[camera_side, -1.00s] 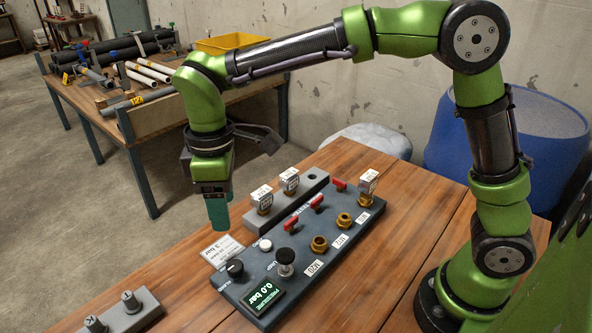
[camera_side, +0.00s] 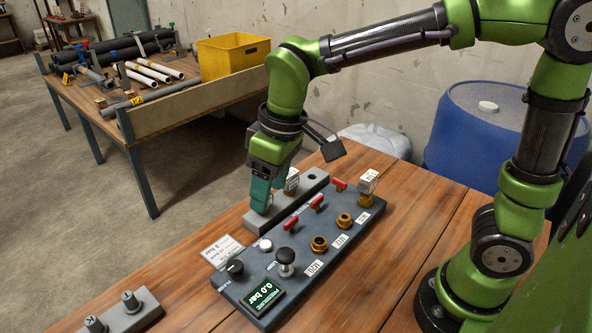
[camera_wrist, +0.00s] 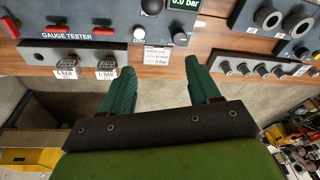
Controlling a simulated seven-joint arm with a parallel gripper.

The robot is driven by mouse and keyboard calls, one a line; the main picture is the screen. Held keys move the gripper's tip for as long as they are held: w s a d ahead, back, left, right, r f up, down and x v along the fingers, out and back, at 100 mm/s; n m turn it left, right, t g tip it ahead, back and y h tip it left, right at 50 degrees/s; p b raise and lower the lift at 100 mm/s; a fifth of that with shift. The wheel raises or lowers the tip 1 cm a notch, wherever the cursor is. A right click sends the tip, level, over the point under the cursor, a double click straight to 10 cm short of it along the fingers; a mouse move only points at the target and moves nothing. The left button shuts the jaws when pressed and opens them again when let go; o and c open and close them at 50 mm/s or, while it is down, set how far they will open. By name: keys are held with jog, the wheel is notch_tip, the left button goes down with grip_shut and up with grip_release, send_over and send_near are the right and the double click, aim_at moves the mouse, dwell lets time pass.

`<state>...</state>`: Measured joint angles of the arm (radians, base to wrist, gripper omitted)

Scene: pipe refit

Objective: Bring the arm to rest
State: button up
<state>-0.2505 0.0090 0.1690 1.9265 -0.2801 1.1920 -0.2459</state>
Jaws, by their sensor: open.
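My gripper (camera_side: 262,192) hangs at the end of the green arm, beside the grey block (camera_side: 285,212) on the table and partly in front of it. In the wrist view the teal fingers (camera_wrist: 158,85) are apart with nothing between them. The arm bends down from above the gauge tester (camera_side: 310,255), which reads 0.0 bar. White-labelled gauges (camera_side: 292,180) stand on the grey block; the fingers partly hide that block in the side view. In the wrist view two gauges marked 6 bar (camera_wrist: 66,71) sit on it. Another gauge (camera_side: 367,180) stands at the tester's far end.
A white card (camera_side: 222,252) lies by the tester. A grey block with two posts (camera_side: 128,305) stands at the front left. A blue barrel (camera_side: 490,130) stands behind the arm. A second bench with pipes (camera_side: 150,75) and a yellow bin (camera_side: 233,62) is at the back left.

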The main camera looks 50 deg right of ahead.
jog(key=s+d+r+m+t, duration=0.3)
jog(key=s+d+m+t, duration=0.2)
jog(key=d, duration=0.7)
jog(key=s+m, duration=0.2)
jog(key=s, duration=0.2)
jog(key=shift+s+d+m+y, duration=0.25)
jog(key=shift+s+m+y, duration=0.05)
jog(key=shift+s+y, duration=0.1)
